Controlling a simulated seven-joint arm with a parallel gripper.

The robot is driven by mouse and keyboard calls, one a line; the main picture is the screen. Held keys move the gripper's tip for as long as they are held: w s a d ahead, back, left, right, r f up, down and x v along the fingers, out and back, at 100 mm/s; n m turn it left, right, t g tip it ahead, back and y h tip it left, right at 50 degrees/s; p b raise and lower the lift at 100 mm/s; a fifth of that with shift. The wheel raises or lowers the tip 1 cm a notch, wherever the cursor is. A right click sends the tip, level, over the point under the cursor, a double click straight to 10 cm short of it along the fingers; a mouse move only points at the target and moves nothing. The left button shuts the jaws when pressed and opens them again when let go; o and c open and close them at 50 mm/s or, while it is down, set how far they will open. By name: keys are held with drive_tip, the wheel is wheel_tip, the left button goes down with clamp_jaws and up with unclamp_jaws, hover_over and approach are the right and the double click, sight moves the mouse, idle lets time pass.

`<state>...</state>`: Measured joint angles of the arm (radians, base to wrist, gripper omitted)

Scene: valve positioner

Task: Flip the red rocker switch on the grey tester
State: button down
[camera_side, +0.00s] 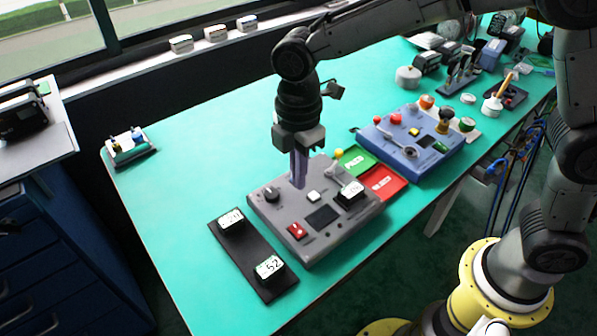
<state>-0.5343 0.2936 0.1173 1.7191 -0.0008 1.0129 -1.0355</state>
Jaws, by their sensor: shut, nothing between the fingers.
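The grey tester (275,222) lies on the green table near the middle of the picture. Its red rocker switch (297,231) sits on the front left part of its top. The tester also has a dark knob, a white button, a dark screen and a block with a white label on top. My gripper (299,184) points down over the back part of the tester, behind the red switch and apart from it. Its purple-grey fingers are together and hold nothing. I cannot tell whether the fingertips touch the tester's top.
A black tray (248,258) with two numbered blocks lies left of the tester. Green (353,160) and red (383,183) pads lie to its right, then a blue tester (400,155) with knobs and a lever.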

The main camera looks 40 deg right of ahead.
sight(294, 226)
drive_tip(key=shift+w, duration=0.1)
drive_tip(key=shift+w+a, duration=0.1)
drive_tip(key=shift+w, duration=0.5)
drive_tip(key=shift+f, duration=0.1)
wheel_tip(294, 226, down, 14)
idle(0.5)
drive_tip(key=shift+f, duration=0.2)
idle(0.3)
